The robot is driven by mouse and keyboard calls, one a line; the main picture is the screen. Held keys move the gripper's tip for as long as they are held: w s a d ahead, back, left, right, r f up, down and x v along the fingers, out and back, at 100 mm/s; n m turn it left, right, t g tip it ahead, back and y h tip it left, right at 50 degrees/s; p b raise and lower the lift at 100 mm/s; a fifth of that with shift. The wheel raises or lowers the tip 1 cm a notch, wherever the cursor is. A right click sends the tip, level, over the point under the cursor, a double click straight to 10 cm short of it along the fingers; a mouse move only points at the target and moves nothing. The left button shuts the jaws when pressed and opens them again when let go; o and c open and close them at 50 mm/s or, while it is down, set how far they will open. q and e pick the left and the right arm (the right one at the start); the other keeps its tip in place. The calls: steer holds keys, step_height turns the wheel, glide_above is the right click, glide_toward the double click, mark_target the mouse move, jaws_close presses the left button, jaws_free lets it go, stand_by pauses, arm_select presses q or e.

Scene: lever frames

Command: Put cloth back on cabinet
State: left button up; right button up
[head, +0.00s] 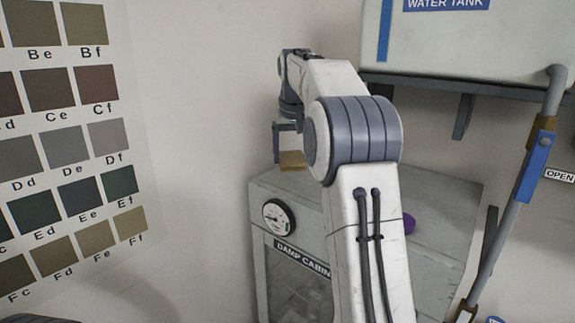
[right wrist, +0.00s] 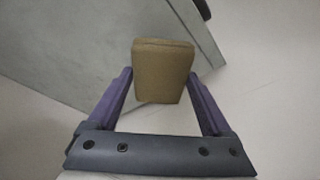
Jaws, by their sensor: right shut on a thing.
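The cloth is a folded tan block (head: 292,160), and it also shows in the right wrist view (right wrist: 162,72). My right gripper (head: 288,142) is shut on it; in the right wrist view its two purple fingers (right wrist: 162,92) flank the cloth. The grey damp cabinet (head: 275,192) stands below, with a gauge and a glass door on its front. The cloth appears at the cabinet's back left corner, and in the right wrist view it overlaps the cabinet's edge (right wrist: 95,50). I cannot tell whether it touches the top. My left gripper is out of view.
A water tank (head: 470,45) sits on a wall shelf above. A pipe with a blue lever (head: 533,165) runs down at right. A colour chart (head: 75,150) hangs at left.

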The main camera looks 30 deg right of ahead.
mark_target(290, 182)
steer(key=shift+w+a+f, duration=0.15)
steer(key=shift+w+f, duration=0.05)
steer(key=shift+w, duration=0.05)
steer(key=shift+f+p, duration=0.35)
steer(key=shift+f, duration=1.7)
steer(key=shift+f, duration=0.15)
steer(key=o, duration=1)
